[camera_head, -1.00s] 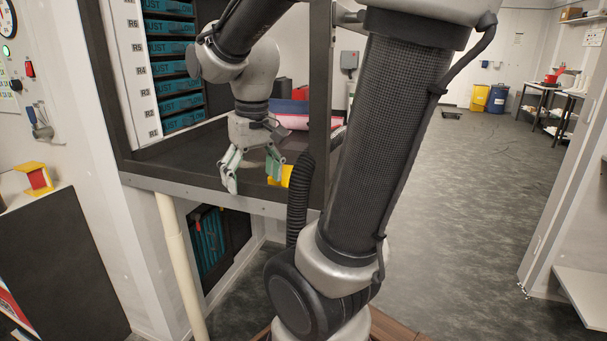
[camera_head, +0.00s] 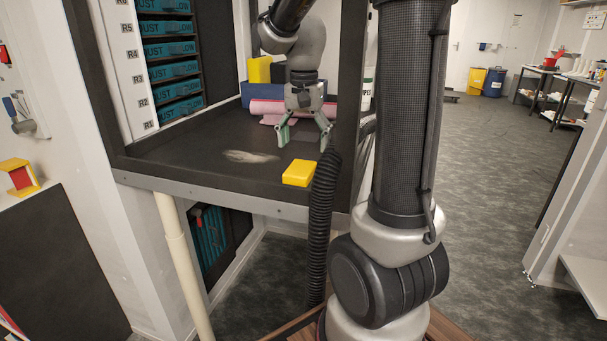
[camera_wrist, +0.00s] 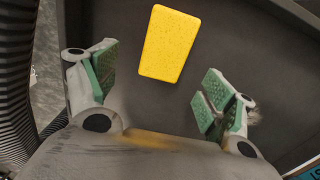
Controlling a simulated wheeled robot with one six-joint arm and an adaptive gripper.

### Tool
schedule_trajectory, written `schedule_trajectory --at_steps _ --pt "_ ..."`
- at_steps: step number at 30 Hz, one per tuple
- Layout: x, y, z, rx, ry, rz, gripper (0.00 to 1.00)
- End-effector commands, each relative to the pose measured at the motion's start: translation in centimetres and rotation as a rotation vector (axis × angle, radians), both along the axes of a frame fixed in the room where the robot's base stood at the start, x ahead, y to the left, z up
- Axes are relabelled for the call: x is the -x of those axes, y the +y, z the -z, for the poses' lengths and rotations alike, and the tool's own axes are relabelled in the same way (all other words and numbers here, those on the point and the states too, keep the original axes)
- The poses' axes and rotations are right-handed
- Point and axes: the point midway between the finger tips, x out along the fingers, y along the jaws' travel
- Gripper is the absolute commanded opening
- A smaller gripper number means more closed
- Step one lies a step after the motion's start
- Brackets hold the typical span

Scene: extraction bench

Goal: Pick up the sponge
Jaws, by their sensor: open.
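The sponge (camera_head: 299,173) is a yellow block lying flat on the dark bench top near its front edge, in the head view. In the wrist view the sponge (camera_wrist: 170,44) shows whole, beyond the fingertips and between their lines. My gripper (camera_head: 304,140) is open and empty, with green-padded fingers spread apart, behind the sponge in the head view. In the wrist view my gripper (camera_wrist: 155,85) has its two fingers wide apart, with nothing between the pads. The gripper does not touch the sponge.
A black corrugated hose (camera_head: 322,225) stands just right of the sponge. A pale dusty smear (camera_head: 250,156) lies on the bench top (camera_head: 190,165). A pink roll (camera_head: 268,106) and a blue item (camera_head: 262,92) lie at the back. A bench post stands at right.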

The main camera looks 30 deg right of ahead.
Motion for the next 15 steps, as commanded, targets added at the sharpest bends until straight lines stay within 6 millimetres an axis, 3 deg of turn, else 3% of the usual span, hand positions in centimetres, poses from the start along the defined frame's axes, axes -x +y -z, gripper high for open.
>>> schedule_trajectory --at_steps 15 --pt "0.2 0.9 6.9 0.000 0.003 0.000 0.83"
